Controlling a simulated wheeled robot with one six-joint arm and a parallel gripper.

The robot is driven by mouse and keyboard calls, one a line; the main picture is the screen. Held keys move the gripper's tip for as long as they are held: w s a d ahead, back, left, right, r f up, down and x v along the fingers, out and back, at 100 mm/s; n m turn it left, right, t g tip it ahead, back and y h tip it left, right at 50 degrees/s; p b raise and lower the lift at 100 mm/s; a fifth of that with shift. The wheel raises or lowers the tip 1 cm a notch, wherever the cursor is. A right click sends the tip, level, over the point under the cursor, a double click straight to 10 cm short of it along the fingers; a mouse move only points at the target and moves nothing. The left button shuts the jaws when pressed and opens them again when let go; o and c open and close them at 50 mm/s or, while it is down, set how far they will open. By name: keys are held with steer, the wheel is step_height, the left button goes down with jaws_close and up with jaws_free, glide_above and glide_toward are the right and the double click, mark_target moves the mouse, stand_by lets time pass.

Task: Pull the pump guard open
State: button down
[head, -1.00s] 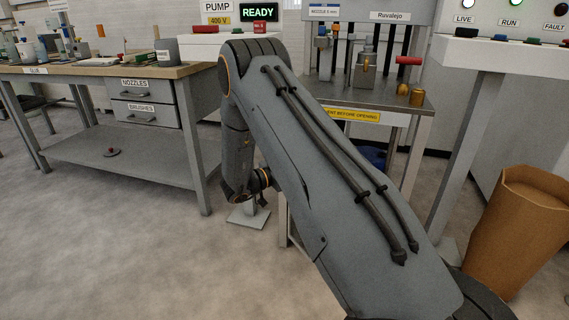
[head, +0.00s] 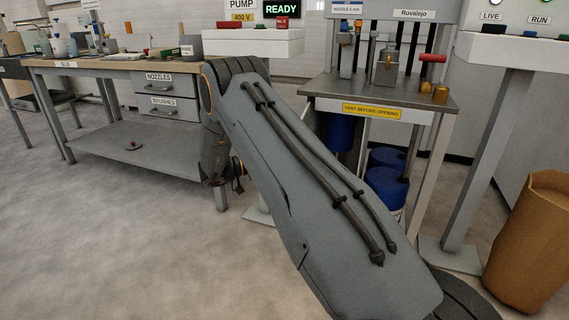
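A white console (head: 253,43) stands at the top centre, under a sign (head: 241,9) reading PUMP 400 V and a lit READY display (head: 280,9). On its top is a low red piece (head: 240,24), perhaps the pump guard; I cannot tell whether it is open. A small red block (head: 281,22) is beside it. My grey arm crosses the centre and bends down at its far end. My gripper (head: 238,176) hangs below and in front of the console, well apart from it. It is small, dark and partly hidden by the arm, so its opening is unclear.
A workbench (head: 185,59) with drawers is at left. A metal table (head: 410,88) with several blue drums (head: 386,186) beneath is right of centre. A pedestal (head: 490,150) and brown bin (head: 530,240) are at right. The floor at lower left is clear.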

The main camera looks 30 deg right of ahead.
steer(key=shift+w+d+r, duration=0.15)
steer(key=shift+w, duration=0.1)
steer(key=c, duration=2)
jaws_free()
steer(key=shift+d, duration=0.1)
steer(key=shift+c, duration=0.2)
steer(key=shift+a, duration=0.3)
steer(key=w+a, duration=0.1)
steer(key=a, duration=0.6)
steer(key=shift+a, duration=0.4)
